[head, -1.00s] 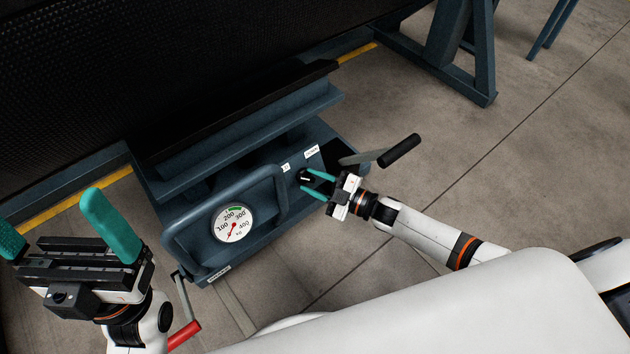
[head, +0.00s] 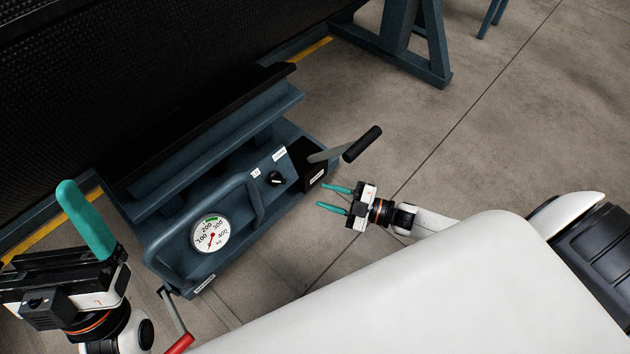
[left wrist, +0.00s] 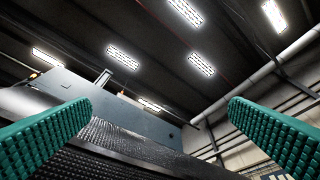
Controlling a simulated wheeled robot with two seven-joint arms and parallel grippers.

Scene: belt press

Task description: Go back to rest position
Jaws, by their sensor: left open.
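My right gripper (head: 335,197) is open and empty in the head view. It is apart from the press unit, to the right of its black knob (head: 275,178). Its teal fingers point left toward the unit. My left gripper (head: 40,235) is at the lower left of the head view, with one teal finger upright and the other out of frame. In the left wrist view both teal fingers (left wrist: 160,130) stand wide apart with nothing between them.
The blue press unit (head: 165,255) carries a round gauge (head: 210,234), a black-handled lever (head: 362,144) and a red-handled crank (head: 180,344). The dark belt (head: 130,80) lies behind it. Bare floor (head: 500,130) is free to the right. Ceiling lights (left wrist: 123,57) show in the left wrist view.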

